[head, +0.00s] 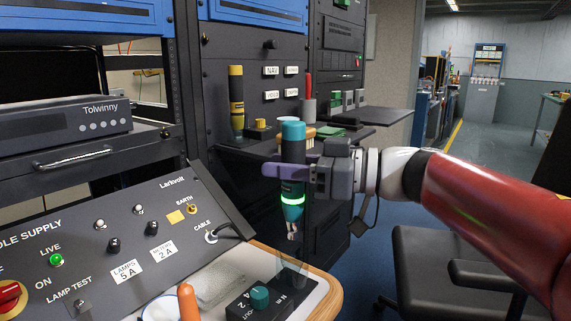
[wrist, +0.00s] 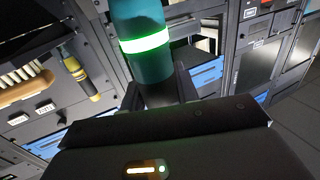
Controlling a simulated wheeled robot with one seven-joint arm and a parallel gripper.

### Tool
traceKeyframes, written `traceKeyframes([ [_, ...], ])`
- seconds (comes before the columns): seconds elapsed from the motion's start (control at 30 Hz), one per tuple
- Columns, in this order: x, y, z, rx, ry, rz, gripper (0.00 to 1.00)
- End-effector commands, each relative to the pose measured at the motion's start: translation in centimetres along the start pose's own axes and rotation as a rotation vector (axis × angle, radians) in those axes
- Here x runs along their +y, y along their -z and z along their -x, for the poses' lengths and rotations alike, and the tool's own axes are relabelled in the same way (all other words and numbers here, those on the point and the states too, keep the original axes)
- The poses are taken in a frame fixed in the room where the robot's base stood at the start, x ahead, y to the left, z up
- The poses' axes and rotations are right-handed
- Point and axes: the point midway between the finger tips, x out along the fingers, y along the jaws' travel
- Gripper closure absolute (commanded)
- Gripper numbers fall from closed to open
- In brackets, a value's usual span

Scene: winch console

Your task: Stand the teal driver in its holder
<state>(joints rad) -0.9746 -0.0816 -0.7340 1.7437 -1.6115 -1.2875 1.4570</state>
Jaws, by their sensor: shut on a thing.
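The teal driver (head: 292,211) is upright in the head view, with a dark upper band, a glowing green ring and a metal tip pointing down. My gripper (head: 287,171) is shut around its body from the right and holds it above the right end of the bench. In the wrist view the teal driver (wrist: 143,25) rises in front of the jaws, its green ring lit; its tip is hidden there. A clear, thin-edged shape (head: 291,262) stands on the bench below the tip, apart from it. I cannot tell for sure whether this is the holder.
A black box with a teal knob (head: 259,297) and an orange handle (head: 188,302) are at the bench front. The sloped console (head: 120,235) is to the left. A yellow-and-black tool (head: 236,98) stands behind. A dark chair (head: 440,262) is at right.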

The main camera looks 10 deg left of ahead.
Motion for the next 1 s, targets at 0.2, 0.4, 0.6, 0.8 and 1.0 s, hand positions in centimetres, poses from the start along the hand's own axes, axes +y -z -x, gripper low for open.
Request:
traceKeyframes([
  [0.2, 0.0, -0.9, 0.0, 0.001, 0.0, 0.0, 1.0],
  [0.4, 0.0, -2.0, 0.0, 0.001, 0.0, -0.001, 1.0],
  [0.6, 0.0, -2.8, 0.0, 0.002, -0.001, 0.0, 1.0],
  [0.8, 0.0, -2.8, 0.0, 0.002, 0.0, 0.0, 1.0],
  [1.0, 0.0, -2.8, 0.0, 0.002, 0.0, 0.001, 1.0],
])
